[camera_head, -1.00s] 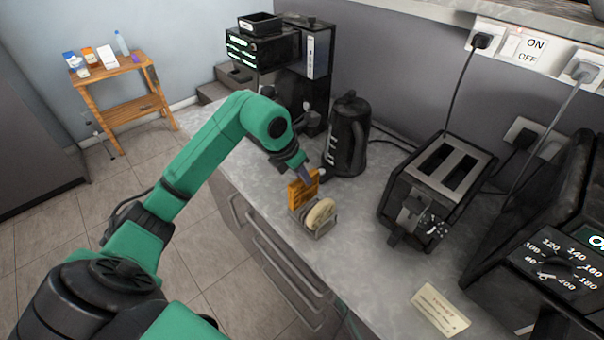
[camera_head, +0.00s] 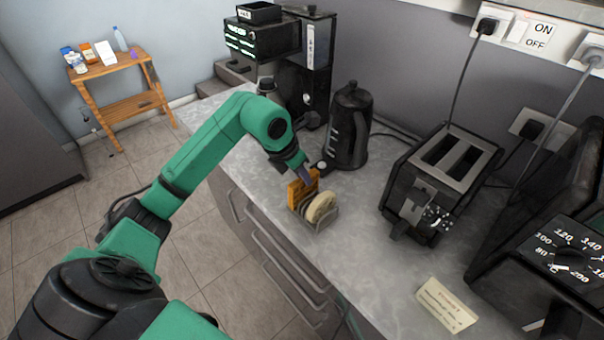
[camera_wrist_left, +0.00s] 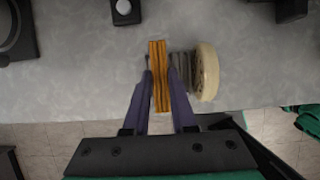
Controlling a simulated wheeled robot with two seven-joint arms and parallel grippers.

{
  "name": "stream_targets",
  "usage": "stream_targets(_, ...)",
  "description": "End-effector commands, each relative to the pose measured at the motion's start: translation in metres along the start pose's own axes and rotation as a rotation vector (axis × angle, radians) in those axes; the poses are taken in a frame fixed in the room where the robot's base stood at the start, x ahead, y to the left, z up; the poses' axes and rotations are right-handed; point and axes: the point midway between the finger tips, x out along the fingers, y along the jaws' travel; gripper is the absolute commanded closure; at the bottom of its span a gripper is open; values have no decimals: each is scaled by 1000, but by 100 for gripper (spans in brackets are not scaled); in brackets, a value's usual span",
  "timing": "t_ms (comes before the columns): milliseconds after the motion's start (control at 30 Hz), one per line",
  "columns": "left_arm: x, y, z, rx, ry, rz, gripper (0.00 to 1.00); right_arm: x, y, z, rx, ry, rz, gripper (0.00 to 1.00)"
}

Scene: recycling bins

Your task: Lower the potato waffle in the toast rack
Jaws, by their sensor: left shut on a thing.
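The orange-brown potato waffle (camera_head: 298,190) stands upright at the left end of the grey toast rack (camera_head: 327,218) on the counter. In the left wrist view the waffle (camera_wrist_left: 158,75) is edge-on between the two fingers of my left gripper (camera_wrist_left: 159,92), which is shut on it. The rack (camera_wrist_left: 181,70) shows just right of the waffle, with a pale round bread item (camera_wrist_left: 206,72) at its right end. In the head view the round item (camera_head: 320,206) stands in the rack. I cannot tell whether the waffle's lower edge is inside a slot. My right gripper is not in view.
A black kettle (camera_head: 348,125) stands close behind the rack. A black toaster (camera_head: 440,185) is to the right, and a paper card (camera_head: 445,305) lies in front of it. A coffee machine (camera_head: 305,65) stands at the back. The counter's front edge runs near the rack.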

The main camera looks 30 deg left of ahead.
Motion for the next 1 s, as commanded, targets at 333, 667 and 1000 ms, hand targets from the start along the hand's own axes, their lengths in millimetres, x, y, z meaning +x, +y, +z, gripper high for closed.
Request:
stream_targets(333,3,0,-1,0,0,0,98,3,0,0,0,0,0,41)
stream_targets(667,3,0,-1,0,0,0,41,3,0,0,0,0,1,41)
stream_targets(1000,3,0,-1,0,0,0,41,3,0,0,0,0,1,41)
